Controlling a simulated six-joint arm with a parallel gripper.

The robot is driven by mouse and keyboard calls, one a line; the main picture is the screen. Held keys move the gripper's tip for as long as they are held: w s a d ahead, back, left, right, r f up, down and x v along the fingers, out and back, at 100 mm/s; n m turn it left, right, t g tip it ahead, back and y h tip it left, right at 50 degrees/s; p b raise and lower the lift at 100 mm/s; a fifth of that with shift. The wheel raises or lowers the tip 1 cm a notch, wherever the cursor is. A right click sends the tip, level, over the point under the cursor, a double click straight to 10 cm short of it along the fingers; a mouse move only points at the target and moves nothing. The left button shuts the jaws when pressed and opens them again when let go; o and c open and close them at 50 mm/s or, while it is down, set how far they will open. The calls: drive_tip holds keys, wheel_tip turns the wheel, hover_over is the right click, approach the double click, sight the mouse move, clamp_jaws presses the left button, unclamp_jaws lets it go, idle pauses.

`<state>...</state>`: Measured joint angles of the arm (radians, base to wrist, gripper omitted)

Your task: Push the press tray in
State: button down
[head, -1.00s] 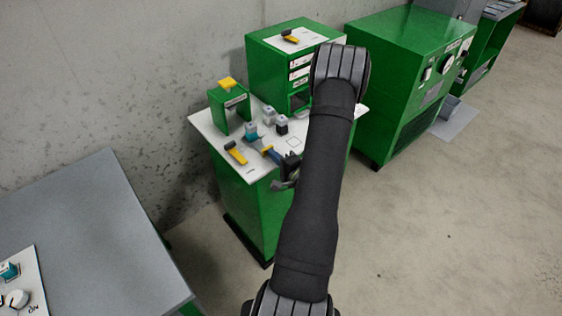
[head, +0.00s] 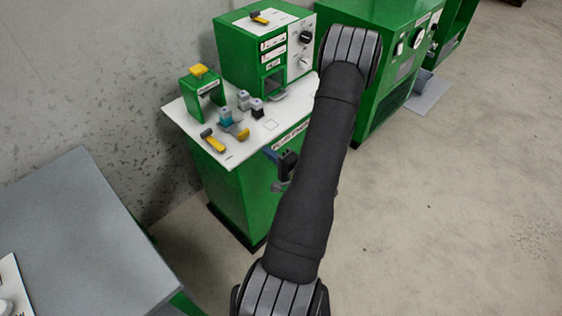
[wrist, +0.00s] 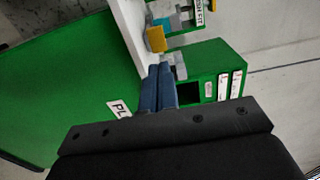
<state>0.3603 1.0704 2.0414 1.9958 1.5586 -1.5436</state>
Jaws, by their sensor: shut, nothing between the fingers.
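The press (head: 205,88) is a small green frame with a yellow top, standing on the white bench top. In front of it a grey tray (head: 232,128) carries a teal block (head: 225,117) and has a yellow handle (head: 243,134) facing the front of the bench. How deep the tray sits in the press is unclear. My gripper (head: 268,153) is shut and empty near the bench's front edge, apart from the handle. In the wrist view my blue fingers (wrist: 160,88) point toward the bench, with the yellow handle (wrist: 155,38) beyond their tips. My arm hides part of the bench front.
A yellow-handled hammer (head: 213,141) lies left of the tray. Two grey-topped blocks stand to its right, one a dark-based block (head: 257,107). A green cabinet (head: 240,60) stands behind them. A grey table (head: 80,240) is at left.

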sight(245, 133)
drive_tip(key=shift+s+d+r+g+h, duration=1.2)
drive_tip(key=shift+s+d+r, duration=0.5)
drive_tip(key=shift+r, duration=0.15)
drive_tip(key=x, duration=1.3)
drive_tip(key=shift+r, duration=0.35)
drive_tip(key=shift+w+a, duration=0.35)
drive_tip(key=shift+w+a, duration=0.1)
drive_tip(key=w+a, duration=0.2)
drive_tip(key=shift+w+a, duration=0.35)
drive_tip(key=shift+d, duration=0.1)
